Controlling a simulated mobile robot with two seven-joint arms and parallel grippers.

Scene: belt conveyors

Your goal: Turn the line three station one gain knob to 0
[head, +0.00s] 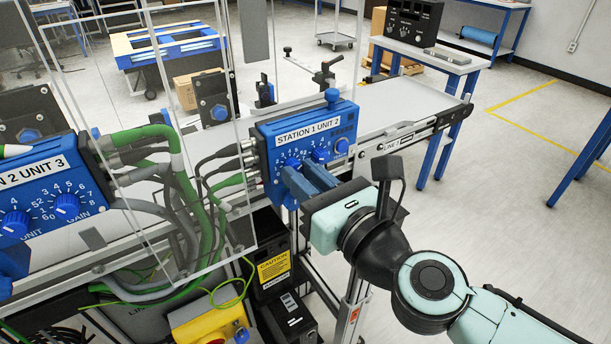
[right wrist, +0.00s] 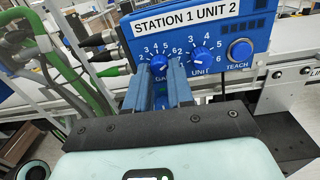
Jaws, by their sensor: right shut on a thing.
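A blue control box labelled "STATION 1 UNIT 2" (head: 301,135) is mounted at the side of a conveyor; it also shows in the right wrist view (right wrist: 187,24). The gain knob (right wrist: 159,63) is its left knob, ringed by white numbers. My right gripper (right wrist: 159,75) is shut on this knob, its two blue fingers on either side; they also show in the head view (head: 292,176) and cover most of the knob there. The knob's pointer is too small to read. The unit knob (right wrist: 201,56) sits to the right, untouched. My left gripper is not in view.
A blue teach button (right wrist: 240,50) is on the box's right side. Grey and green cables (head: 205,180) plug into its left side. A clear panel (head: 130,130) stands left of it, near a "Unit 3" box (head: 50,190). The belt (head: 385,105) is behind.

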